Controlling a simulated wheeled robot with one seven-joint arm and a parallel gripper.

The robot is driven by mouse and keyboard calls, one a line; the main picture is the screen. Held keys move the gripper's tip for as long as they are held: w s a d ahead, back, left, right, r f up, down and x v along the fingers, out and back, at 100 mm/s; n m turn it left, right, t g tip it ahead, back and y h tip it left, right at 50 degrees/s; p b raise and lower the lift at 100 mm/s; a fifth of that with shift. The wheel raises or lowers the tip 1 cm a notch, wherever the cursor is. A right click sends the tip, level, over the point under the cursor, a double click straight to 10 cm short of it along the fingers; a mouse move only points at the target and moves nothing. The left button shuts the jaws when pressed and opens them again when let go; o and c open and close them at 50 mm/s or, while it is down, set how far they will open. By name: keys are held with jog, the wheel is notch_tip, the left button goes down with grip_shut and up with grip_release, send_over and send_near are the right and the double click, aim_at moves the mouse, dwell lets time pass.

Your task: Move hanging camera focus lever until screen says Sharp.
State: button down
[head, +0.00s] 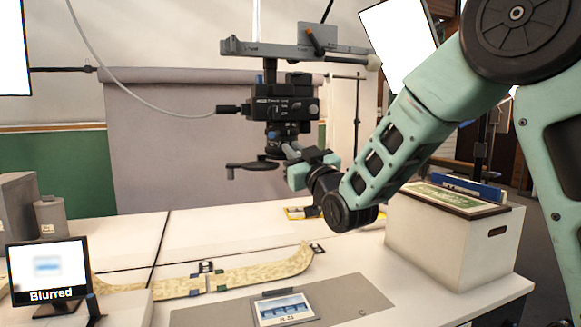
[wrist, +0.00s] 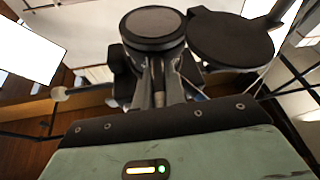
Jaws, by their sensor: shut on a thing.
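The hanging camera (head: 285,108) is a dark box with its lens pointing down, hung from a grey rail. My gripper (head: 290,153) is raised beside the lens, to its lower right in the head view. In the wrist view my gripper (wrist: 158,88) is shut on a thin lever (wrist: 158,70) just below the round lens (wrist: 153,24). Fingers and lens hide most of the lever. The small screen (head: 47,268) at lower left shows a blurry blue picture and reads "Blurred".
A dark flat arm with a disc (head: 252,166) sticks out left below the camera; the disc shows close in the wrist view (wrist: 232,38). A cable (head: 150,108) runs left. Below are a photo card (head: 284,309), a curved strip (head: 250,275) and a white archival box (head: 440,240).

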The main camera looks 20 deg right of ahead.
jog(key=shift+d+n+g+y+b, duration=0.25)
jog(key=shift+n+y+b, duration=0.2)
jog(key=shift+y, duration=0.4)
jog(key=shift+d+n+g+y+b, duration=0.15)
jog(key=shift+d+n+y+b, duration=0.25)
jog(key=shift+y, duration=0.45)
jog(key=shift+w, duration=0.1)
jog(key=shift+a, duration=0.1)
jog(key=c, duration=1.7)
grip_release()
jog(key=shift+b+v, duration=3.2)
jog(key=shift+v, duration=5.55)
